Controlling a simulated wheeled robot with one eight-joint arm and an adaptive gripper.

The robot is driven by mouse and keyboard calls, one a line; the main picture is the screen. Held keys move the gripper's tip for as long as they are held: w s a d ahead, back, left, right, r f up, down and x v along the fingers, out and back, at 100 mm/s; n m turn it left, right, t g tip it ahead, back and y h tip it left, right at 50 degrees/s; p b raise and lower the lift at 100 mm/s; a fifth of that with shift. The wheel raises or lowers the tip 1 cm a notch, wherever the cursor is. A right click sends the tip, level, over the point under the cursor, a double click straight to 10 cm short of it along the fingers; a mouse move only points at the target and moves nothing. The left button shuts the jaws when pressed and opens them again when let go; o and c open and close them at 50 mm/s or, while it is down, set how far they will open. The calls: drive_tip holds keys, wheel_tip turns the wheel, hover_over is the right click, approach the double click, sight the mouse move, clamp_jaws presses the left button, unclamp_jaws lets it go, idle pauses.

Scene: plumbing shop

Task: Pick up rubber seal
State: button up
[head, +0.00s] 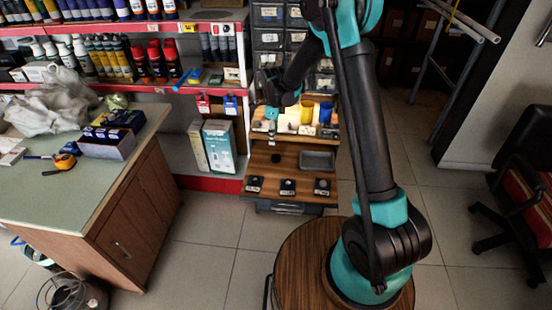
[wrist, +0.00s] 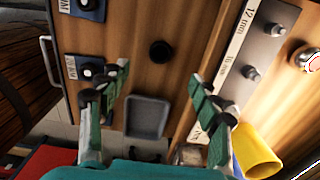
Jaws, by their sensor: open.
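A small round black piece, which looks like the rubber seal (wrist: 160,52), lies on the bare wooden board in the wrist view, above the grey tray (wrist: 147,117). It also shows as a dark spot on the lower wooden shelf in the head view (head: 276,158), left of the tray. My gripper (wrist: 161,80) is open and empty, its two fingers wide apart with the board visible between them. The black piece appears beyond the fingertips, between their lines, and is not touched. In the head view my gripper (head: 271,122) hangs over the left part of the wooden stand.
Several dark labelled pads (head: 288,187) line the stand's front edge. A labelled strip with metal fittings (wrist: 265,45) and a yellow cup (wrist: 258,150) are near the right finger. A blue cup (head: 326,112) stands behind. A cluttered green counter (head: 60,190) is at left.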

hover_over(276, 154)
drive_tip(key=s, duration=0.2)
drive_tip(key=f, duration=0.7)
drive_tip(key=shift+a, duration=0.4)
drive_tip(key=shift+d+f, duration=0.25)
drive_tip(key=shift+f, duration=1.05)
drive_tip(key=shift+d+f, duration=0.2)
drive_tip(key=shift+f, duration=1.1)
drive_tip(key=shift+c, duration=0.4)
drive_tip(key=c, duration=0.8)
